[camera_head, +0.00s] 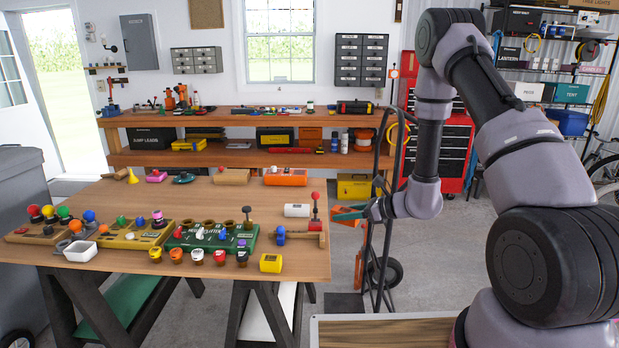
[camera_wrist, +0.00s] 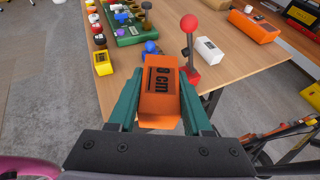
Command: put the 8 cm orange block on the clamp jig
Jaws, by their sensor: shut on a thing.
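The orange block (camera_wrist: 159,97), with "8 cm" printed on its side, is held between the green fingers of my gripper (camera_wrist: 160,100), which is shut on it. In the head view my gripper (camera_head: 352,213) is just off the right edge of the table, above the floor. What looks like the clamp jig (camera_head: 300,236) is on the table's right edge, left of my gripper. It has a wooden bar, a blue knob and an upright lever with a red ball. In the wrist view its red ball (camera_wrist: 189,23) shows just beyond the block, which hides part of the jig.
A white block (camera_head: 297,210) lies behind the jig and a yellow block (camera_head: 271,263) in front of it. A green sorter board (camera_head: 212,238) stands to the left. An orange box (camera_head: 286,176) is farther back. A hand truck (camera_head: 382,270) stands right of the table (camera_head: 205,202).

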